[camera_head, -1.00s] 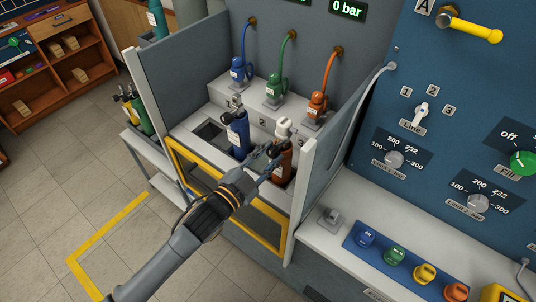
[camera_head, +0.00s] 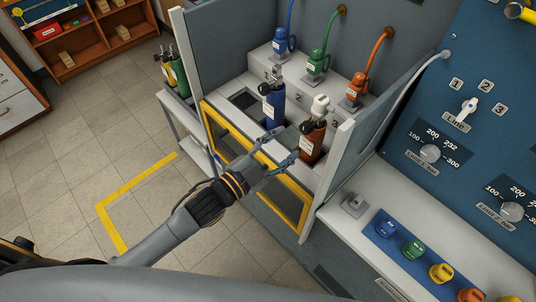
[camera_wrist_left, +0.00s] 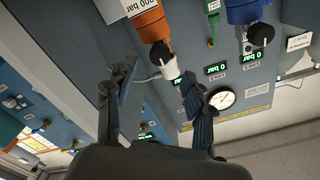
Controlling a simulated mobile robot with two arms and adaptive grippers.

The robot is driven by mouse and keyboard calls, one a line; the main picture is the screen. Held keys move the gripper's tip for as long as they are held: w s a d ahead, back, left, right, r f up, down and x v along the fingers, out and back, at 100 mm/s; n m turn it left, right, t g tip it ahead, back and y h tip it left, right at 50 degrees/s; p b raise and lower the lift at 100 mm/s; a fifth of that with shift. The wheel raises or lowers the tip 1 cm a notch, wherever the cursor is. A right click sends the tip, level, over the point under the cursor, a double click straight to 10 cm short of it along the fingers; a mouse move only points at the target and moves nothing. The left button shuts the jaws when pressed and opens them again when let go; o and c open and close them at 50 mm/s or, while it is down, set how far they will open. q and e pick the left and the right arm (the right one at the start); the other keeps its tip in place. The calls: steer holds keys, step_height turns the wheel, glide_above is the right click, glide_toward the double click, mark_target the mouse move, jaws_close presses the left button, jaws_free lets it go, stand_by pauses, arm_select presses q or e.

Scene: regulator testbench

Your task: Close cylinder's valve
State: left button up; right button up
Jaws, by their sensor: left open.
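My left gripper (camera_head: 276,154) is open and empty in the head view, just in front of the cylinders and over the yellow-framed front of the bay. An orange-brown cylinder (camera_head: 312,142) stands upright in the bay, with a white cap or knob (camera_head: 320,104) on its valve. A blue cylinder (camera_head: 272,106) stands to its left. In the wrist view the orange cylinder (camera_wrist_left: 148,22) and its white knob (camera_wrist_left: 170,68) show beyond and between the open fingers (camera_wrist_left: 160,88), apart from them. The blue cylinder with a black knob (camera_wrist_left: 260,34) is at the upper right. My right gripper is not seen.
Blue, green and orange hose connectors (camera_head: 316,64) stand on the ledge behind the cylinders. Grey side walls (camera_head: 346,150) and the yellow frame (camera_head: 238,146) bound the bay. A panel with dials (camera_head: 430,154) is at right. Floor is clear at left.

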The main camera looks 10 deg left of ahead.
arm_select(q)
steer(key=v, duration=0.5)
steer(key=shift+s+a, duration=0.2)
steer(key=shift+s, duration=0.05)
